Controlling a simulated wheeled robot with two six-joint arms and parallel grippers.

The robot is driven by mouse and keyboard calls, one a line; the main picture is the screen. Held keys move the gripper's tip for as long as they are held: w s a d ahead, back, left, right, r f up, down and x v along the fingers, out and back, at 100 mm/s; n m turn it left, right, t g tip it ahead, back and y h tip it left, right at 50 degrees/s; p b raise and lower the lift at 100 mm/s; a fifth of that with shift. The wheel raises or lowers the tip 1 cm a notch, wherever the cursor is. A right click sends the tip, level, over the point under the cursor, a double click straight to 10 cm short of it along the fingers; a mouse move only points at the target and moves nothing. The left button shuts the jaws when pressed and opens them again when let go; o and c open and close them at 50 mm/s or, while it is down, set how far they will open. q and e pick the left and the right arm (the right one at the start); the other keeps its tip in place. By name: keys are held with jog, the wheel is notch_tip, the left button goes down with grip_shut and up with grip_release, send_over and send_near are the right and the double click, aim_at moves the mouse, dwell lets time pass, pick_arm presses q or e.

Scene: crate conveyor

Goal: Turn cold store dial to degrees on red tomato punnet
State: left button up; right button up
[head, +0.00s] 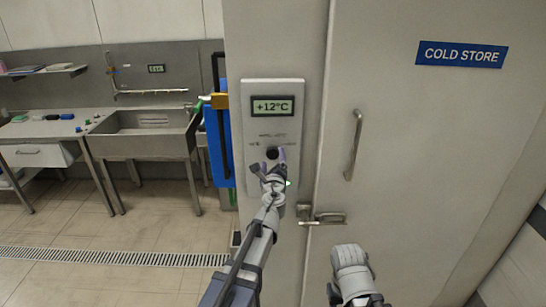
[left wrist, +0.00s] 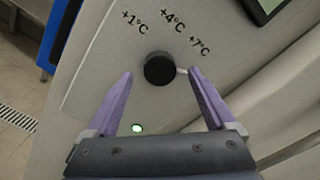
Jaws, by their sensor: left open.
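The dial is a round black knob (head: 272,152) on a pale panel (head: 289,188) beside the cold store door. It also shows in the left wrist view as a black knob (left wrist: 158,68) with a light pointer on its right side, below and left of the +7°C mark. Marks +1°C, +4°C and +7°C arc above it. The display (head: 272,107) reads +12°C. My left gripper (head: 268,167) is open, its purple fingers (left wrist: 158,73) on either side of the knob; contact cannot be told. No tomato punnet is in view. My right gripper's fingers do not show.
The grey door (head: 400,140) with its "COLD STORE" sign (head: 461,54) and handle (head: 354,145) is right of the panel. A latch (head: 327,218) sits below. A blue thing (head: 217,150) hangs left of the panel. A steel sink (head: 145,130) stands farther left.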

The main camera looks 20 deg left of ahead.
pick_arm(q)
jog(key=x, duration=0.2)
jog(key=shift+w, duration=0.35)
jog(key=shift+s, duration=0.1)
jog(key=shift+c, duration=0.5)
jog(key=c, duration=1.3)
jog(key=shift+o, duration=0.2)
